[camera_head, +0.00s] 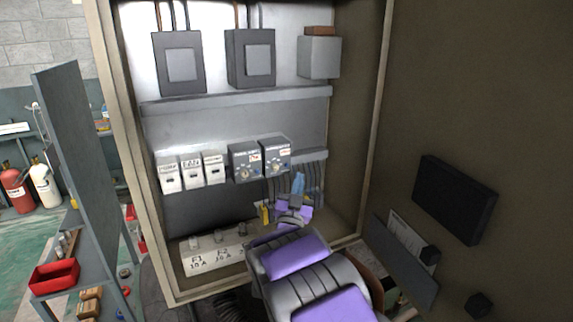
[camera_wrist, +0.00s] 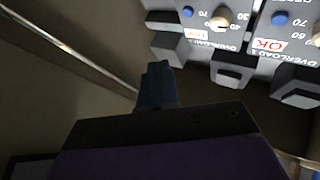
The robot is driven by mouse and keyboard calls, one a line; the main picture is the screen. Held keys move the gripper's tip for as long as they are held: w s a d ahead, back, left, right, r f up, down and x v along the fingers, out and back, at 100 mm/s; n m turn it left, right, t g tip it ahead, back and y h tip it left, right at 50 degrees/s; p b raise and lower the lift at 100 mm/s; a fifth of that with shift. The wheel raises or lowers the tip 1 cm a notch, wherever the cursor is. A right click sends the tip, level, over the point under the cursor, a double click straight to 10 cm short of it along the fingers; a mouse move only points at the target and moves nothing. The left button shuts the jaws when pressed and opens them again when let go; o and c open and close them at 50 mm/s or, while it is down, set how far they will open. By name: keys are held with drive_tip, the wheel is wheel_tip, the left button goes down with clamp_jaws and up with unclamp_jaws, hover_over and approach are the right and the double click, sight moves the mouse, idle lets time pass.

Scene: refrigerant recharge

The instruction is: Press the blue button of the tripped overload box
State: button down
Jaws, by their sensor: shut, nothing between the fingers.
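Two dark grey overload boxes sit side by side on the cabinet's middle rail, a left one (camera_head: 244,162) and a right one (camera_head: 275,156). In the wrist view, their dials, white labels with red marks and blue buttons show at the top right. One blue button (camera_wrist: 188,11) is on the left box there, another blue button (camera_wrist: 279,18) on the right one. The right label seems to read OK; the left label is too small to read. I cannot tell which box is tripped. My gripper (camera_head: 298,183) is shut and empty, below and right of the boxes, apart from them; its fingers (camera_wrist: 158,85) point up.
White breakers (camera_head: 191,172) stand left of the overload boxes. A fuse strip (camera_head: 212,248) lies on the cabinet floor. The cabinet's right side wall (camera_head: 350,120) is close to my arm.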

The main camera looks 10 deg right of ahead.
sight(286, 165)
drive_tip(key=w, duration=0.2)
drive_tip(key=w+a+p, duration=0.1)
drive_tip(key=w, duration=0.2)
drive_tip(key=shift+a, duration=0.15)
drive_tip(key=shift+w, duration=0.15)
idle(1.9)
drive_tip(key=shift+w+r, duration=0.15)
drive_tip(key=shift+w, duration=0.1)
drive_tip(key=shift+w+a, duration=0.15)
drive_tip(key=shift+w, duration=0.15)
idle(0.7)
drive_tip(key=shift+s, duration=0.1)
drive_tip(key=shift+s+d, duration=0.2)
drive_tip(key=shift+s, duration=0.45)
